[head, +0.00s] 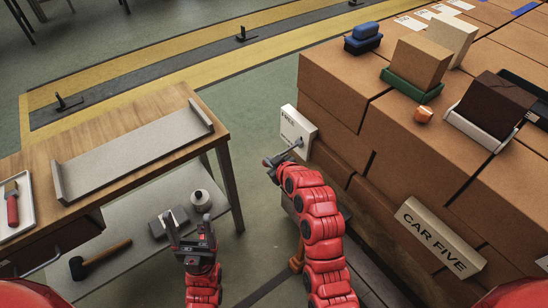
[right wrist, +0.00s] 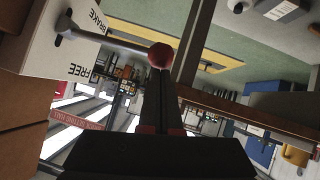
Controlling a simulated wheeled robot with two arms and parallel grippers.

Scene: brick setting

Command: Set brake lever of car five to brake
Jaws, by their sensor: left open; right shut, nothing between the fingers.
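In the right wrist view the box (right wrist: 40,55) carries the words BRAKE and FREE, and the lever (right wrist: 120,42) ends in a red ball knob (right wrist: 161,55). The lever's setting is hard to tell. My right gripper (head: 272,161) is shut and empty, its fingertips (right wrist: 160,78) at the knob; whether they touch is unclear. My left gripper (head: 189,224) is open and empty by the bench's lower shelf.
A CAR FIVE sign (head: 440,237) leans on the stack's side. A wooden bench (head: 130,125) with a grey tray (head: 130,150) stands left; a hammer (head: 98,260) lies on its lower shelf (head: 130,245).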

